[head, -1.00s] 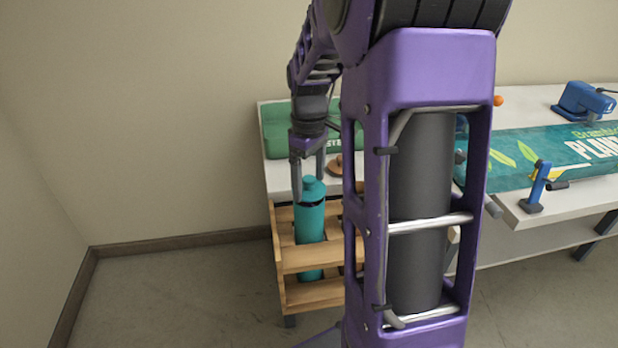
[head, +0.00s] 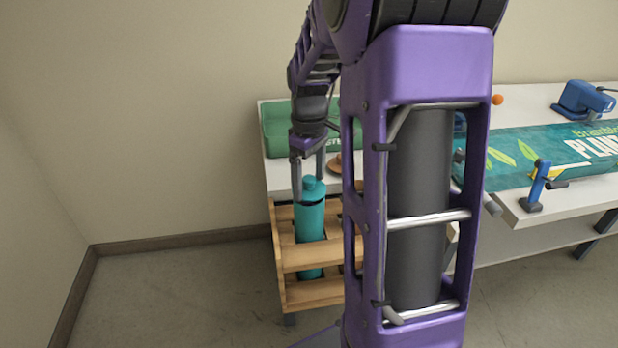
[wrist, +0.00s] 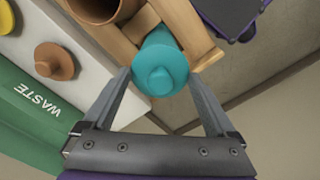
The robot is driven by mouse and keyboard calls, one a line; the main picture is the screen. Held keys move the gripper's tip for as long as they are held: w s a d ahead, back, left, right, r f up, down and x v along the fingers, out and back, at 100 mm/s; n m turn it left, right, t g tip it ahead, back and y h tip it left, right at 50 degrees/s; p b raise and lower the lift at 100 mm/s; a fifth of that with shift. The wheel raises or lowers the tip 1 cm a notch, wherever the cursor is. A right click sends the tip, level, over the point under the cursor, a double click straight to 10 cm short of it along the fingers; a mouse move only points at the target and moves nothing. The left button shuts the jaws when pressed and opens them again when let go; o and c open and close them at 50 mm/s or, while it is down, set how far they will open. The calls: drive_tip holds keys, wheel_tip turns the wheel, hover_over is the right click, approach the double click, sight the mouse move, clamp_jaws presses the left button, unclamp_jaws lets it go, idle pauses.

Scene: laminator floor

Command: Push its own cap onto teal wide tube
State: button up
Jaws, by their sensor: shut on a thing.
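The teal wide tube (head: 310,240) stands upright in a wooden rack (head: 310,257). Its teal cap (head: 313,190), with a round knob on top, sits at the tube's upper end, in line with it. In the wrist view the cap (wrist: 160,72) lies between the fingertips of my gripper (wrist: 159,78) and hides most of the tube.
A brown tube (wrist: 95,8) stands in the rack beside the teal one. A brown cap (wrist: 55,62) and a yellow one (wrist: 8,18) lie on the white table. A green waste bin (wrist: 35,120) is close by. My arm hides part of the table.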

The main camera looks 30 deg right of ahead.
drive_tip(key=shift+f, duration=0.6)
idle(1.8)
drive_tip(key=o, duration=1)
drive_tip(key=shift+c, duration=0.2)
drive_tip(key=shift+r, duration=0.15)
drive_tip(key=shift+r+p, duration=2.65)
drive_tip(key=shift+r, duration=0.3)
drive_tip(key=shift+f, duration=0.1)
clamp_jaws()
